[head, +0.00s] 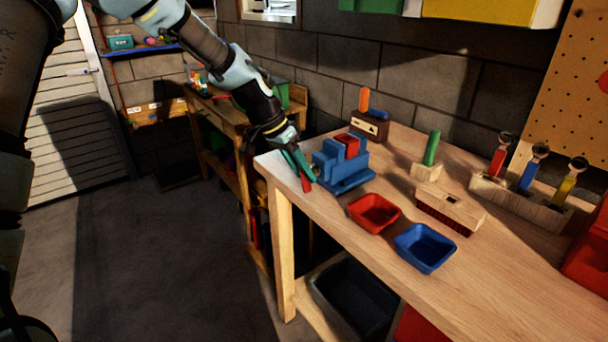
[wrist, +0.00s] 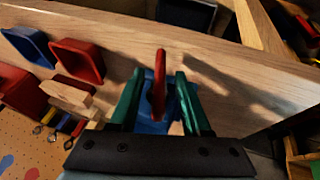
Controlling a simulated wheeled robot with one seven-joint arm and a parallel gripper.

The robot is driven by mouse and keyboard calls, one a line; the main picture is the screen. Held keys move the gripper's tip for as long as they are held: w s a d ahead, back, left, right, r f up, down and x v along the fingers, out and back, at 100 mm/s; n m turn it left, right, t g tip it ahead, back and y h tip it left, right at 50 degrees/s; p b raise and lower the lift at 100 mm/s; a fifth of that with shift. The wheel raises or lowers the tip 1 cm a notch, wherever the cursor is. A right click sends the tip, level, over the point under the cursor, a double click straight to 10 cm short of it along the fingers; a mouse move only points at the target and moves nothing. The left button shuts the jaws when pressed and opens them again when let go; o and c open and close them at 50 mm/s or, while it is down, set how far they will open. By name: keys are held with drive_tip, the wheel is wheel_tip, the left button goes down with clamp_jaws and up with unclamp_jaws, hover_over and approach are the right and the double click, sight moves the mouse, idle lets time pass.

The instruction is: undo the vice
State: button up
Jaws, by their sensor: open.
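The blue vice (head: 345,178) stands at the near left corner of the wooden workbench, with a red block (head: 347,141) between its jaws. Its red handle (head: 305,184) is on the side facing the bench's left end. My gripper (head: 303,174) is at that handle, with its teal fingers pointing down. In the wrist view the red handle (wrist: 160,88) stands upright between my two open fingers, with a gap on each side. Part of the blue vice (wrist: 153,126) shows behind the handle, and my gripper hides the rest.
A red tray (head: 374,213) and a blue tray (head: 425,248) lie right of the vice. A wooden brush-like block (head: 450,208), a holder with a green peg (head: 431,148) and a tool rack (head: 520,200) stand farther right. The bench's front edge is clear.

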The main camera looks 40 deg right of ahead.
drive_tip(key=b+v, duration=0.2)
drive_tip(key=v, duration=0.7)
drive_tip(key=shift+r, duration=0.4)
drive_tip(key=shift+w+a, duration=0.1)
drive_tip(key=shift+a, duration=0.05)
drive_tip(key=w+a+f+n+t+y, duration=0.15)
drive_tip(key=w+a+n, duration=0.25)
drive_tip(key=a, duration=0.7)
drive_tip(key=w+a+f+n+t+y, duration=0.1)
drive_tip(key=w+a+f+n+t, duration=0.2)
drive_tip(key=a, duration=0.9)
drive_tip(key=s+a+f+n+y, duration=0.1)
drive_tip(key=s+a+n, duration=0.2)
drive_tip(key=a, duration=0.8)
drive_tip(key=s+a+n, duration=0.3)
drive_tip(key=a+n, duration=0.4)
drive_tip(key=a, duration=0.3)
drive_tip(key=shift+a+f+y, duration=0.35)
drive_tip(key=shift+a+f, duration=0.05)
